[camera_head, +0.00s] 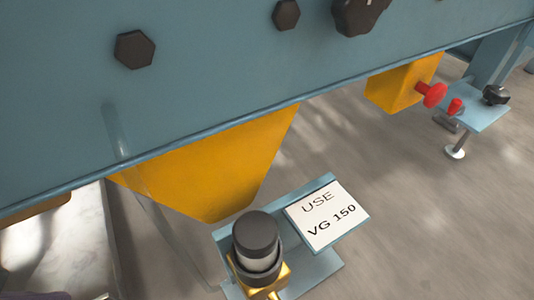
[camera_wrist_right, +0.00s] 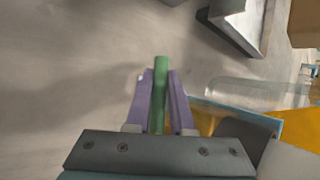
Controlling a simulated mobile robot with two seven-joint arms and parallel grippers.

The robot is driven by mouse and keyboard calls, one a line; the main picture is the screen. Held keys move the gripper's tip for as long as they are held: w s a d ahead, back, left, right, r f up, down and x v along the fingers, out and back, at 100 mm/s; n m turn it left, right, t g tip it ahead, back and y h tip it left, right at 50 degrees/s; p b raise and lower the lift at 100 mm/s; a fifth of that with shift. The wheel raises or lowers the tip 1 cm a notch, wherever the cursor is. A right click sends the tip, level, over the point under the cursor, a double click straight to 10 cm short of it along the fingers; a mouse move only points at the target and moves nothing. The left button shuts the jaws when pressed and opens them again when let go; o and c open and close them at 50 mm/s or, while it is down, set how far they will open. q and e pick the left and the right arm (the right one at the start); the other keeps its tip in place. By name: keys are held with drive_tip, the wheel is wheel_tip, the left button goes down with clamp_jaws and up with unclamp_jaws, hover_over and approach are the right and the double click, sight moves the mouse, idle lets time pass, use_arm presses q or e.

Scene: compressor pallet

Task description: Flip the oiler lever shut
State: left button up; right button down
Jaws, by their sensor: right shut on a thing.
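The oiler (camera_head: 256,250) stands at the bottom middle of the head view, with a dark round cap, a clear glass band and a brass body. A brass part sticks out below it at the frame's bottom edge. I cannot make out a lever or its position. My right gripper (camera_wrist_right: 160,88) shows in the right wrist view, its two purple fingers shut on a green bar (camera_wrist_right: 160,68) that stands up between them. I cannot tell what the bar belongs to. My left gripper is not recognisable in either view.
Red knobs (camera_head: 432,95) sit at the right. Grey floor is clear between.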

drive_tip(key=shift+r+m+g+y+b, duration=0.3)
drive_tip(key=shift+r+g+y+b, duration=0.25)
drive_tip(key=shift+y+b, duration=0.3)
drive_tip(key=c, duration=0.8)
unclamp_jaws()
drive_tip(key=p+v, duration=0.7)
drive_tip(key=v, duration=0.3)
